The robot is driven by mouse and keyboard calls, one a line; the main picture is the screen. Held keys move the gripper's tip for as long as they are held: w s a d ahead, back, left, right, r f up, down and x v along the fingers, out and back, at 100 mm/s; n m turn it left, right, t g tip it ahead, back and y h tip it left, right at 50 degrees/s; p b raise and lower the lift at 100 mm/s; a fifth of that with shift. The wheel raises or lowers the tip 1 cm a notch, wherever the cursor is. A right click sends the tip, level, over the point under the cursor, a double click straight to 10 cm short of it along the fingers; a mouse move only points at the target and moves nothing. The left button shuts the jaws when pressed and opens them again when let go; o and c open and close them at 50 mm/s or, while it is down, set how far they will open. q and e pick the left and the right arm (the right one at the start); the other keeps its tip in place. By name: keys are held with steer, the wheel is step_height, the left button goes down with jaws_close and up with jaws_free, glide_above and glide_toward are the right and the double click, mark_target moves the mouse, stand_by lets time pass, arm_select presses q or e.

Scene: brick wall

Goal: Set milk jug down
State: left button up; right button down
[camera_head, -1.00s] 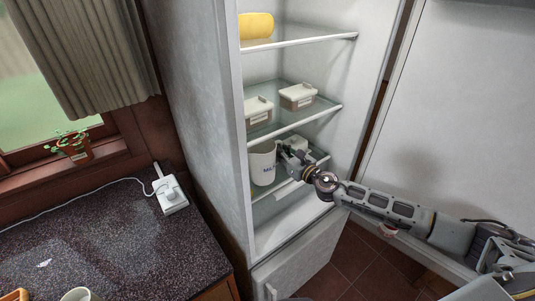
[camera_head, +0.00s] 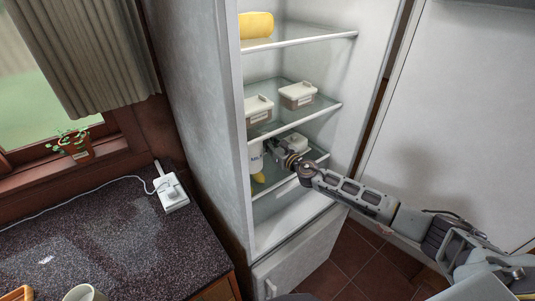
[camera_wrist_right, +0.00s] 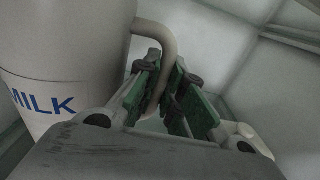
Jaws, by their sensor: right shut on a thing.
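The white milk jug (camera_head: 256,161) is inside the open fridge, at the level of the lower glass shelf. The fridge's left side wall hides part of it in the head view. In the right wrist view the jug (camera_wrist_right: 60,65) shows blue "MILK" lettering and a curved handle. My right gripper (camera_head: 270,149) reaches in from the right; in its wrist view the green-padded fingers (camera_wrist_right: 168,100) are shut on the handle. I cannot tell whether the jug's base touches the shelf. My left gripper is out of view.
A yellow item (camera_head: 259,178) shows just below the jug. Two lidded containers (camera_head: 297,95) (camera_head: 258,109) stand on the shelf above, and a yellow roll-shaped item (camera_head: 255,25) is on the top shelf. Another pale container (camera_head: 297,141) is right of the gripper.

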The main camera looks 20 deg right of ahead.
steer(key=shift+f+b, duration=0.35)
steer(key=shift+f, duration=0.6)
steer(key=shift+f+b, duration=0.9)
steer(key=shift+f, duration=0.8)
steer(key=shift+w+f, duration=0.2)
steer(key=shift+f, duration=0.2)
steer(key=c, duration=1.5)
jaws_free()
steer(key=shift+c, duration=0.2)
